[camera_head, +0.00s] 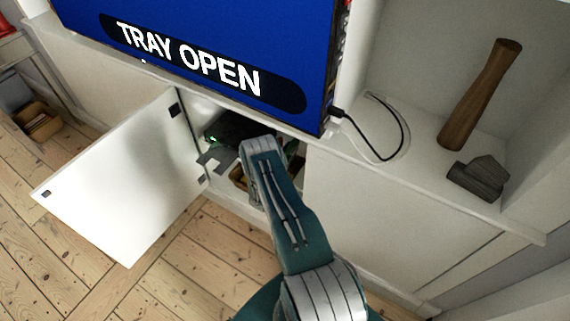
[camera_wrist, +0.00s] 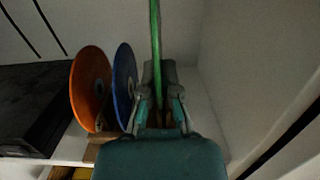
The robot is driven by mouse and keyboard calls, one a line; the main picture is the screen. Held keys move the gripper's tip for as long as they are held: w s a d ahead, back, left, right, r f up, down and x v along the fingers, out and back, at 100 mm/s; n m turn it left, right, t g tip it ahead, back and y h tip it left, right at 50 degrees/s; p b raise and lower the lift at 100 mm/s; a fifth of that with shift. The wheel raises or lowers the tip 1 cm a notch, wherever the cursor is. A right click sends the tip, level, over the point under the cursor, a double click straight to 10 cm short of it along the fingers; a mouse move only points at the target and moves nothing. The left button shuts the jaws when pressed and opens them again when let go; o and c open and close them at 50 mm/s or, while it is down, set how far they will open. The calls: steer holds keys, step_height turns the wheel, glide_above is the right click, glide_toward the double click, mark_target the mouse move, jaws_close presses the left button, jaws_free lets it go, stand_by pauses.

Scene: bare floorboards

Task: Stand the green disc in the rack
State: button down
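The green disc (camera_wrist: 155,45) shows edge-on and upright in the wrist view. My gripper (camera_wrist: 161,100) is shut on it, with one finger on each side. An orange disc (camera_wrist: 91,88) and a blue disc (camera_wrist: 124,85) stand upright to its left, apart from it. They stand in a wooden rack (camera_wrist: 93,152), of which only a part shows. My gripper's body hides the rest of the rack and the green disc's lower edge, so I cannot tell whether the disc touches the rack.
A black player (camera_wrist: 35,105) is left of the discs; its green light shows in the head view (camera_head: 213,139). The cabinet door (camera_head: 125,180) hangs open left of my arm. A screen (camera_head: 220,45) reads "TRAY OPEN".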

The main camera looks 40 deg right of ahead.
mark_target(292, 170)
steer(key=shift+x, duration=1.2)
steer(key=shift+f, duration=3.25)
steer(key=shift+s+a+f, duration=0.15)
steer(key=shift+s+f, duration=0.05)
steer(key=shift+f, duration=0.25)
steer(key=shift+s+a+f, duration=0.1)
steer(key=shift+f, duration=0.35)
steer(key=shift+s+f, duration=0.1)
steer(key=shift+f, duration=0.35)
steer(key=c, duration=0.8)
jaws_free()
steer(key=shift+o, duration=0.4)
steer(key=s+a+h, duration=0.1)
steer(key=s+a, duration=0.1)
steer(key=a, duration=0.9)
steer(key=shift+a+r, duration=0.15)
steer(key=shift+a, duration=0.1)
steer(key=shift+d, duration=0.6)
